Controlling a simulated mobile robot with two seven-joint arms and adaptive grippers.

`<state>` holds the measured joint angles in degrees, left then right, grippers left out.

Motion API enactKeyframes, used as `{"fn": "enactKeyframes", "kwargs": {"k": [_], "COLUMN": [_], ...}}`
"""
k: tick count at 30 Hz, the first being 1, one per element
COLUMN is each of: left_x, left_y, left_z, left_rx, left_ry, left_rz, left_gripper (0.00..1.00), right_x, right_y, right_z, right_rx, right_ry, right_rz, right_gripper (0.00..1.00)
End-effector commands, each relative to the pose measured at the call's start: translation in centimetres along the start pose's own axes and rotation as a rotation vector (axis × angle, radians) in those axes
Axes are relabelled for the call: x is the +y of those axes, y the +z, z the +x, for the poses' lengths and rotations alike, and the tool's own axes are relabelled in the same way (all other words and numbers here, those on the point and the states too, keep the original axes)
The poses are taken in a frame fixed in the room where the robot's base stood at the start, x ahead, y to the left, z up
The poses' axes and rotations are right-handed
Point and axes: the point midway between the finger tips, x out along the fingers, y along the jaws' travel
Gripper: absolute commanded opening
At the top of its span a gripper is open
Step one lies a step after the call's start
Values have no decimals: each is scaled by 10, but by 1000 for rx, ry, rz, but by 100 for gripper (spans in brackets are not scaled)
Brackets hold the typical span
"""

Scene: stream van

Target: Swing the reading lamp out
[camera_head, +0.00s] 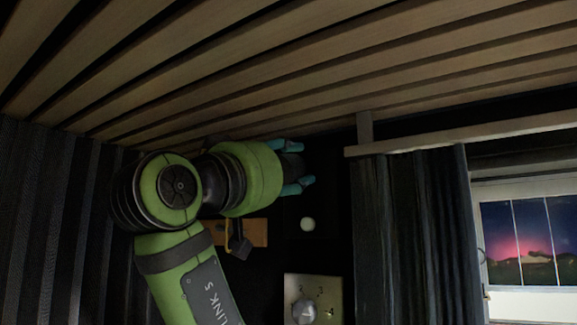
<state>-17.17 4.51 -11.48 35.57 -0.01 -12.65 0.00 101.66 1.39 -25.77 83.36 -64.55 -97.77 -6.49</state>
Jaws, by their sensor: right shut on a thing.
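My right gripper (298,166) has teal fingertips and is near the middle of the view, just under the slatted ceiling. It is shut on a dark part between the fingers, which I take to be the reading lamp; its outline is lost against the black background. My green and black right arm hides much of what lies behind it. My left gripper is not in view.
A wooden plate (259,230) with a dark fitting (238,242) is below the gripper. A dark curtain (415,230) hangs right, beside a window (522,240). Wooden slats (300,60) run close overhead.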

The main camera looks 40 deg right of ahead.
Motion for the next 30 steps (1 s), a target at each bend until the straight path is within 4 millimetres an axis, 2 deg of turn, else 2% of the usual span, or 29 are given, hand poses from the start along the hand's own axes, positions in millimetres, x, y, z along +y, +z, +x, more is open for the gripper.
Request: {"fn": "enactKeyframes", "kwargs": {"k": [1, 6, 14, 15, 16, 17, 26, 30], "left_x": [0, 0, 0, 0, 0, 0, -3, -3], "left_y": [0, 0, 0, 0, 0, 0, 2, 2], "left_z": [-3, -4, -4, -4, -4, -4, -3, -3], "left_rx": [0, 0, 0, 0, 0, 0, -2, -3], "left_ry": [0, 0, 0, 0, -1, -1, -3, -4], "left_rz": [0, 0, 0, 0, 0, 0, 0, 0], "left_gripper": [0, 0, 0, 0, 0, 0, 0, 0], "right_x": [1, 1, 2, 1, 1, 1, 1, 0], "right_y": [-6, -5, -4, -4, -4, -4, -3, -4], "right_z": [0, 1, 1, 0, 0, 0, 0, -8], "right_rx": [-30, -106, -111, -111, -111, -111, -113, -113], "right_ry": [-11, -27, -26, -26, -26, -26, -27, -28], "right_rz": [2, -4, -5, -5, -5, -5, -5, -6], "right_gripper": [12, 13, 13, 49, 61, 67, 67, 67]}}
